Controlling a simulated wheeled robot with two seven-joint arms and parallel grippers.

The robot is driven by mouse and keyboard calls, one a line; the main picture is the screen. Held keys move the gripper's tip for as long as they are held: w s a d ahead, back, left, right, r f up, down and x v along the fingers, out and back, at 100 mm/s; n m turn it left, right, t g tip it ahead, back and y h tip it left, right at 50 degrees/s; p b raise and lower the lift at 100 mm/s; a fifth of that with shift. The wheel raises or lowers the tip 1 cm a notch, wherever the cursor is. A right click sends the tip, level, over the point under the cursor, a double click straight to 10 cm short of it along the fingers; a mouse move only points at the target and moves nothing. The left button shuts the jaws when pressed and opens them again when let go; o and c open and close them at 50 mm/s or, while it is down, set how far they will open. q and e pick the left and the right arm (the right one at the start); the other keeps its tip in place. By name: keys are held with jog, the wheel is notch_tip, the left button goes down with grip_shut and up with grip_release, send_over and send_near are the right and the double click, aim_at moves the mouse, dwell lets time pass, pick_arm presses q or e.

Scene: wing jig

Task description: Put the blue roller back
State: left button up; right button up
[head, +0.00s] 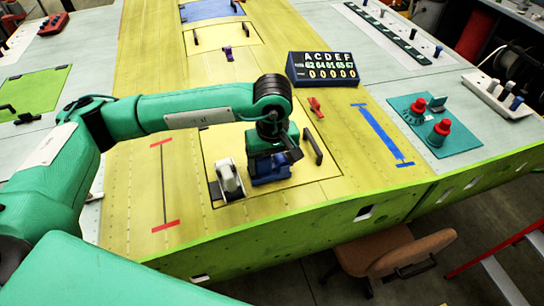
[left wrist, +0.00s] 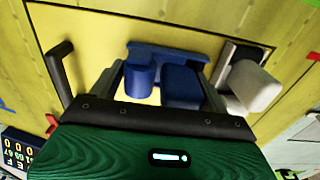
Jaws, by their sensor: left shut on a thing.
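The blue roller (head: 270,172) is at a yellow panel (head: 315,180) on the wing, below my left gripper (head: 268,158). In the left wrist view the blue roller (left wrist: 182,84) shows as a rounded blue block and a short blue cylinder, in front of a flat blue bar. My left gripper (left wrist: 163,88) is shut on it, with one finger on each side. Whether the roller touches the panel cannot be told. A white roller-like piece (head: 229,178) sits just left of it in a dark-edged holder; it also shows in the left wrist view (left wrist: 252,86). My right gripper is out of view.
A black handle (head: 313,147) stands right of the gripper. A red clip (head: 315,107) and a dark counter display (head: 323,69) lie behind it. A teal mat with red-topped pieces (head: 437,131) is at right. The wing's green front edge (head: 300,231) drops off nearby.

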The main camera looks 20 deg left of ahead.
aim_at(273, 171)
pick_arm(q)
jog(key=shift+f, duration=0.1)
jog(key=o, duration=0.9)
jog(key=shift+o, duration=0.2)
jog(key=shift+r, duration=0.25)
notch_tip(273, 171, up, 12)
jog(key=b, duration=0.5)
jog(key=shift+s+d+b, duration=0.15)
jog(key=shift+b, duration=0.25)
jog(key=shift+f, duration=0.1)
